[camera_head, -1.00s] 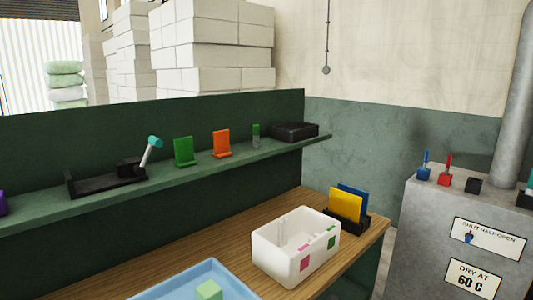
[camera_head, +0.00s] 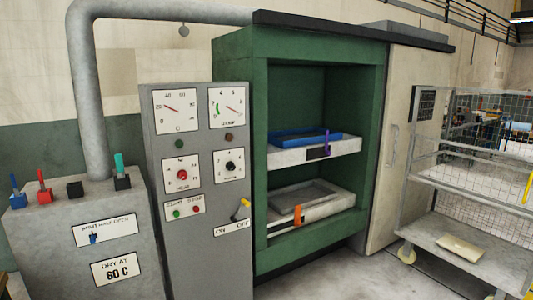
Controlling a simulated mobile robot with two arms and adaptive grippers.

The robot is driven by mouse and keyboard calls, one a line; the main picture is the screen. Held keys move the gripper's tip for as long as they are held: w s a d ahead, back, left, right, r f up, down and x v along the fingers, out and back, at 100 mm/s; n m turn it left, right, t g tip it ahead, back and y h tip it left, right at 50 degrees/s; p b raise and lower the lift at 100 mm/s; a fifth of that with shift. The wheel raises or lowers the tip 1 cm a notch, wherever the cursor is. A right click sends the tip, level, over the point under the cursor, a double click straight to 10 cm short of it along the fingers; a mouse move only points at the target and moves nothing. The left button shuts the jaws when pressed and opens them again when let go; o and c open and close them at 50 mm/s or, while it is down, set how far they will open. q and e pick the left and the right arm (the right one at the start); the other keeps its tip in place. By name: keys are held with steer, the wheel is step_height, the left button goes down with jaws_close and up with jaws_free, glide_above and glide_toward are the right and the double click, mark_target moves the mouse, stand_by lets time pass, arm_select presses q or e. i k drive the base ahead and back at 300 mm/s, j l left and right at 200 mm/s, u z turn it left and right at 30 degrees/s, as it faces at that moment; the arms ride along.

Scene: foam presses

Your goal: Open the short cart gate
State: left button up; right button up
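A grey wire-mesh cart (camera_head: 428,233) stands at the right, cut off by the picture's right edge. It has mesh walls, shelves and a pale caster (camera_head: 407,254) at its near left corner. A yellow bar (camera_head: 528,188) shows on the cart at the right edge. I cannot tell which part of the cart is the short gate, or whether it is open or shut. Neither of my grippers is in view.
A green press cabinet (camera_head: 259,150) with two trays stands in the middle, beside a grey gauge panel (camera_head: 200,250). A grey box (camera_head: 60,270) with colored levers is at the left. A pale door (camera_head: 388,190) stands behind the cart. Concrete floor (camera_head: 345,280) is clear in front.

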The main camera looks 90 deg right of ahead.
mark_target(508, 155)
steer(key=z, duration=4.1)
steer(key=i, duration=0.4)
